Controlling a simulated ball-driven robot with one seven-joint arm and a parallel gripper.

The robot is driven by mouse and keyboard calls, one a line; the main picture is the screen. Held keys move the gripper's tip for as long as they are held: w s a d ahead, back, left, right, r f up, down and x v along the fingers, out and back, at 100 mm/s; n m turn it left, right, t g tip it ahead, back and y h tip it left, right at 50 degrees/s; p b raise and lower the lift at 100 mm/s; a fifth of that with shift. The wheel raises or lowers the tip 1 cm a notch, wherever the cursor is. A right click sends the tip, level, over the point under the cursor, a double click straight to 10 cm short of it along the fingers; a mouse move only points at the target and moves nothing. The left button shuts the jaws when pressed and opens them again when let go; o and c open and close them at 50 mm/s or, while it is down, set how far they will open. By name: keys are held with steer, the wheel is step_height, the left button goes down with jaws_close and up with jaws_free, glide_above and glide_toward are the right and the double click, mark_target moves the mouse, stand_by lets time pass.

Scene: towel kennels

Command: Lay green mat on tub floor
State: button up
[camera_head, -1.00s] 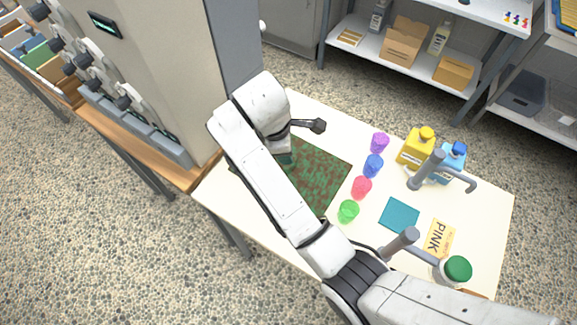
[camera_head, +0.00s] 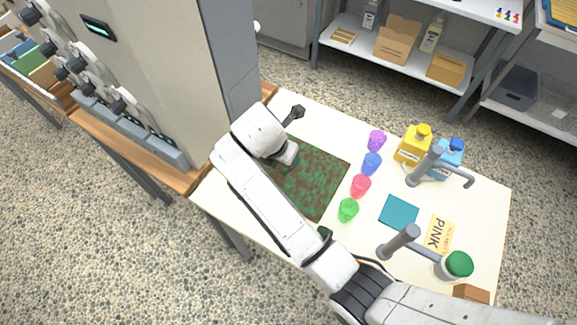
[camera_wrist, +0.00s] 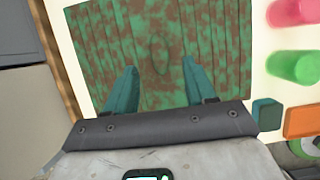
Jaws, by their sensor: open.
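A flat, ribbed panel mottled green and brown, seemingly the green mat (camera_head: 318,178), lies on the pale table. It fills much of the wrist view (camera_wrist: 215,40), where an oval mark shows at its middle. My gripper (camera_wrist: 159,68) is open, with two teal fingers apart over the near part of the panel and nothing between them. I cannot tell whether the fingertips touch it. In the head view my wrist hides the panel's left part and the fingers. I cannot make out a separate tub.
Purple, blue, pink and green cups (camera_head: 348,210) stand right of the panel. A tall grey cabinet (camera_head: 165,65) stands at the left.

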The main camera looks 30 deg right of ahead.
steer(key=shift+x, duration=3.05)
steer(key=shift+a, duration=0.2)
jaws_close()
